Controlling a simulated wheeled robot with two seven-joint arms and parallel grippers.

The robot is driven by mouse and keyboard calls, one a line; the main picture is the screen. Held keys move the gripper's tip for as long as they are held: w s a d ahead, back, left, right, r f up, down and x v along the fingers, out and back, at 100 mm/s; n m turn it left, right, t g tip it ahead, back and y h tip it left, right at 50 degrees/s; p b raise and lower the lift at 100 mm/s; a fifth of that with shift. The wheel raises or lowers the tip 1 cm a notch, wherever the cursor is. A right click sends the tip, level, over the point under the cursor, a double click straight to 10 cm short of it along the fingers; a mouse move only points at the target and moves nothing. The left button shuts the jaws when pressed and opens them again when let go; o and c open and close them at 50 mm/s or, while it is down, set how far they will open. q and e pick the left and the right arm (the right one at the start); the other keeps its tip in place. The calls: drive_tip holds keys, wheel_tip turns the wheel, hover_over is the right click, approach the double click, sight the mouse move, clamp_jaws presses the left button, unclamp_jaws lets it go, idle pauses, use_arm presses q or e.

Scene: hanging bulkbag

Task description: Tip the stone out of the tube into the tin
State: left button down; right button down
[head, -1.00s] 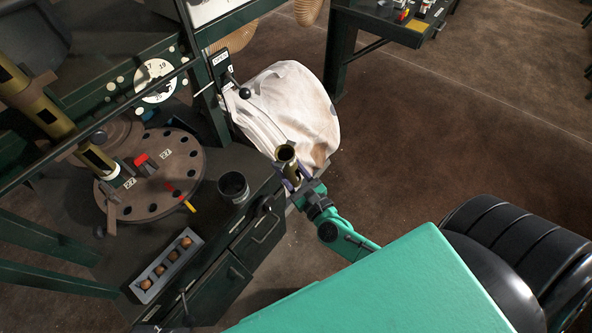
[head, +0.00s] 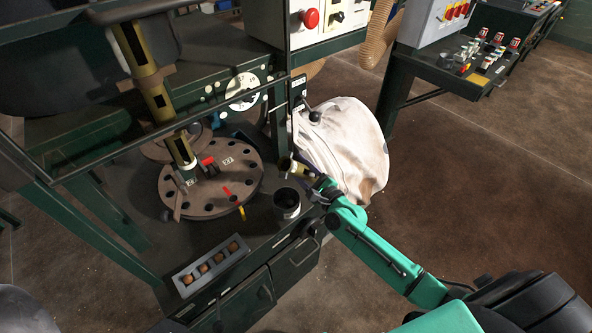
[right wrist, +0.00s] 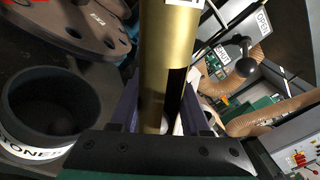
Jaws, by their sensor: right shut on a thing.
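My right gripper (head: 317,181) is shut on a brass tube (head: 298,169), which is tilted in the head view with its dark open mouth toward the left. The tube (right wrist: 168,60) also runs up the middle of the right wrist view, with a dark slot along its side. The dark tin (head: 287,204) with a pale label stands on the bench just below and left of the tube. In the right wrist view the tin (right wrist: 50,105) is left of the tube; a rounded dark shape shows dimly inside it. I cannot make out the stone. My left gripper is out of view.
A round plate with holes (head: 215,200) lies left of the tin. A grey tray (head: 187,282) with several brown balls is at the bench front. A white bulk bag (head: 345,150) hangs behind the tube, beside a lever (head: 314,116). Open floor lies right.

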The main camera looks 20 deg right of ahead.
sight(309, 170)
drive_tip(key=d+f+n+b, duration=0.1)
drive_tip(key=n, duration=0.2)
drive_tip(key=d+f+n+b, duration=0.1)
drive_tip(key=n, duration=0.1)
drive_tip(key=w+d+f+n+b, duration=0.1)
drive_tip(key=n, duration=0.2)
drive_tip(key=shift+d+f+n+b, duration=0.25)
drive_tip(key=shift+f+n+b, duration=0.05)
drive_tip(key=shift+f+b, duration=0.1)
drive_tip(key=shift+s+a+r+n+p, duration=0.1)
drive_tip(key=shift+a+r+n+p, duration=0.1)
drive_tip(key=shift+r+n+p, duration=0.8)
drive_tip(key=shift+a+r+n+p, duration=0.15)
drive_tip(key=shift+r+n+p, duration=0.5)
drive_tip(key=shift+n+p, duration=0.45)
drive_tip(key=shift+s+a+r+n+p, duration=0.1)
drive_tip(key=shift+a+r+n+p, duration=0.1)
drive_tip(key=shift+r+n+p, duration=0.9)
drive_tip(key=shift+w+f+b, duration=0.1)
drive_tip(key=shift+f+b, duration=0.25)
drive_tip(key=shift+b, duration=0.05)
